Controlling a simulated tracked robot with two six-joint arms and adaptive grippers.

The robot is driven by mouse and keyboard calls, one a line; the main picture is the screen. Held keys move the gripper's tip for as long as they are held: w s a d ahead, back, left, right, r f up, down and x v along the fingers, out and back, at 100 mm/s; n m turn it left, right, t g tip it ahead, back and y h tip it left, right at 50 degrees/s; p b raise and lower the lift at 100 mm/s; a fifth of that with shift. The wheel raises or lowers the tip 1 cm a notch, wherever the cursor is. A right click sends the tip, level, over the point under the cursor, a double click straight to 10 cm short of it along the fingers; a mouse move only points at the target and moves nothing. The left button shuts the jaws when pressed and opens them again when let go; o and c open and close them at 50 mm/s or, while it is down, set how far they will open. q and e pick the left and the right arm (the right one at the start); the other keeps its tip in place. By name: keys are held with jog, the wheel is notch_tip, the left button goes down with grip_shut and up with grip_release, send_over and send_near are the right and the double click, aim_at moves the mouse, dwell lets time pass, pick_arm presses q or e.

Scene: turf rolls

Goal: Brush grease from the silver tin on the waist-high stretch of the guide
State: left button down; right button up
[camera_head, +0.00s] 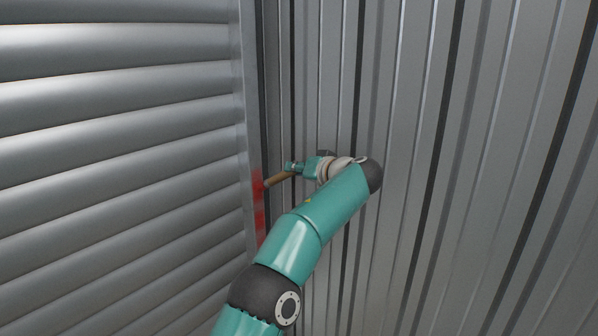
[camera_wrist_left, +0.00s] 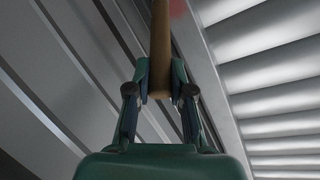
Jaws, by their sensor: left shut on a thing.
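My left gripper (camera_head: 293,168) is shut on the wooden handle of a brush (camera_head: 277,178), and the handle points left toward the guide. The guide (camera_head: 246,110) is the upright metal channel at the edge of the slatted shutter. Red grease (camera_head: 258,195) marks a stretch of it, with a break between two patches. The brush's far end is at the red stretch; I cannot tell whether it touches. In the left wrist view the handle (camera_wrist_left: 161,45) runs up from between the fingers (camera_wrist_left: 160,92), its tip out of frame, near a blurred red patch (camera_wrist_left: 178,8). The silver tin is not in view.
The slatted roller shutter (camera_head: 120,130) fills the left side. A ribbed metal wall (camera_head: 450,150) fills the right, close behind my left arm. No loose objects show near the arm.

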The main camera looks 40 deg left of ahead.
pick_arm(q)
jog(key=shift+r+p, duration=3.4)
jog(key=shift+r, duration=0.25)
jog(key=shift+s+d+b, duration=0.15)
jog(key=shift+d+b, duration=0.15)
jog(key=shift+d, duration=1.2)
jog(key=shift+s+d+b, duration=0.1)
jog(key=shift+d+b, duration=0.15)
jog(key=shift+d, duration=1.35)
jog(key=d, duration=0.2)
jog(key=shift+s+d, duration=0.1)
jog(key=shift+d, duration=0.25)
